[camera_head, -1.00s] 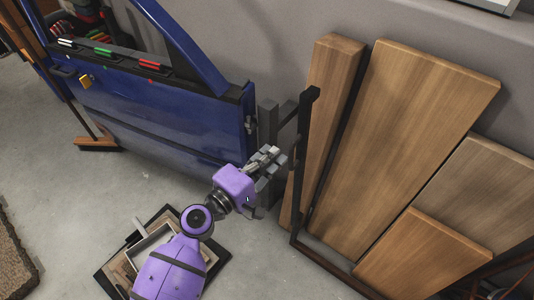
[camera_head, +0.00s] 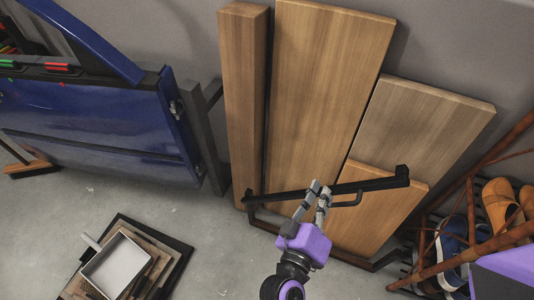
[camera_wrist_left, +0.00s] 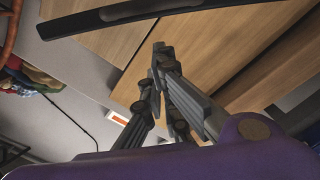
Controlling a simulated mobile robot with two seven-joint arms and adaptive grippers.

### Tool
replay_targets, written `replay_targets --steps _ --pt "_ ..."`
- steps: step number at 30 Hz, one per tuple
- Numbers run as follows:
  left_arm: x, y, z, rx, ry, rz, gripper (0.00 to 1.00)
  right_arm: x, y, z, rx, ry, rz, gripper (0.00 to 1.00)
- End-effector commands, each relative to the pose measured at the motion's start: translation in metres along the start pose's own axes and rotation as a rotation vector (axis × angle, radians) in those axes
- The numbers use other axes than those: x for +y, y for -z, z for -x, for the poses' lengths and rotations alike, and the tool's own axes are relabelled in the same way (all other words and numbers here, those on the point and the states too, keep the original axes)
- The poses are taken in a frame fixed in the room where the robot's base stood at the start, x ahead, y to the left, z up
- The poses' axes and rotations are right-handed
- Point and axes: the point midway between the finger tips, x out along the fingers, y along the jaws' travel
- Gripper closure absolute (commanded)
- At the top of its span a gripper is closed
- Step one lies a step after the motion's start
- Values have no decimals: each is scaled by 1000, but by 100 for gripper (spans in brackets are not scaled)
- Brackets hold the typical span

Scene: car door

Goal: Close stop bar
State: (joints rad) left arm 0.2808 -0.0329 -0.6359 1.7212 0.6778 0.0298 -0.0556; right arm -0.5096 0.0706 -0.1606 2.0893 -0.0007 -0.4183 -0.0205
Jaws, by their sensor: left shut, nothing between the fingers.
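The stop bar (camera_head: 270,197) is a black bar lying across the front of the leaning wooden boards, from the rack's left side to a raised end at the right. It also crosses the top of the left wrist view (camera_wrist_left: 115,13). My left gripper (camera_head: 322,187) is shut and empty, with its fingers overlapping the middle of the bar in the head view. In the left wrist view the fingertips (camera_wrist_left: 158,50) meet and sit below the bar. Whether they touch it I cannot tell.
Wooden boards (camera_head: 318,80) lean on the wall behind the bar. A blue car door (camera_head: 95,110) stands at left. A tray (camera_head: 115,268) lies on the floor at lower left. A rack with shoes (camera_head: 498,205) is at right. Floor between tray and boards is clear.

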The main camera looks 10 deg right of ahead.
Motion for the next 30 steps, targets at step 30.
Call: replay_targets --steps 30 --pt "-2 -110 -7 0 16 -233 100 6 -45 -14 -60 -16 -30 41"
